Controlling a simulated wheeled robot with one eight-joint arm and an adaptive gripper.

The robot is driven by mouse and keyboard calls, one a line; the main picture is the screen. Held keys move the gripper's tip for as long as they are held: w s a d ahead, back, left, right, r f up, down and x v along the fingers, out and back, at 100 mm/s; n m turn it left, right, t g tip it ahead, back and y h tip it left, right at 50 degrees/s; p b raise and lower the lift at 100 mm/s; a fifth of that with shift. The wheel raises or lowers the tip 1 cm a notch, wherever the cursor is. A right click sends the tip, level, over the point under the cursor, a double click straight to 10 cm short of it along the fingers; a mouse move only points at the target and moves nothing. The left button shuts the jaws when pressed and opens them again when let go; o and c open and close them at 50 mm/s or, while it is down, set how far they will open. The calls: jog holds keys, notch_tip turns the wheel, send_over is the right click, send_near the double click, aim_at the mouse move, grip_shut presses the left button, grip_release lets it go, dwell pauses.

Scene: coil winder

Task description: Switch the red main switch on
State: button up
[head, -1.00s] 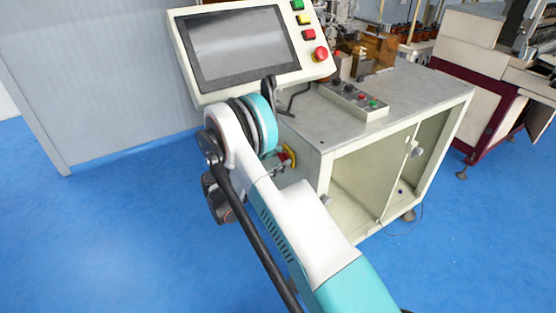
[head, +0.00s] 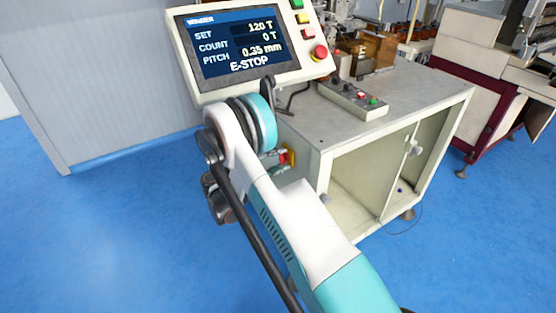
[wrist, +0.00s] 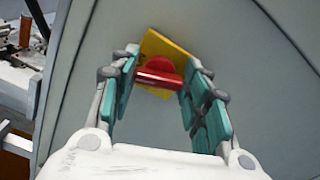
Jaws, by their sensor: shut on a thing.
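The red main switch (wrist: 159,74) sits on a yellow plate (wrist: 168,46) on the cabinet's grey side panel. In the wrist view its red bar lies roughly crosswise between the fingers. My gripper (wrist: 158,76) is shut on the switch, with one teal-padded finger at each end of the bar. In the head view the switch's yellow plate (head: 291,155) shows beside my wrist, low on the cabinet side, and my arm partly hides the gripper. The control panel screen (head: 238,45) is lit and reads SET 120 T, COUNT 0 T, PITCH 0.35 mm and E-STOP.
A red mushroom button (head: 319,52) sits on the control panel, below several coloured buttons. A small button box (head: 352,99) lies on the cabinet top (head: 400,93). The cabinet front has open compartments. Blue floor is free at the left.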

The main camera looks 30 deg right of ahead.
jog(key=shift+f+m, duration=0.1)
jog(key=shift+m, duration=1.6)
jog(key=o, duration=1.1)
jog(key=shift+c, duration=0.2)
jog(key=a, duration=1.2)
jog(key=shift+s, duration=0.25)
jog(key=shift+a, duration=0.1)
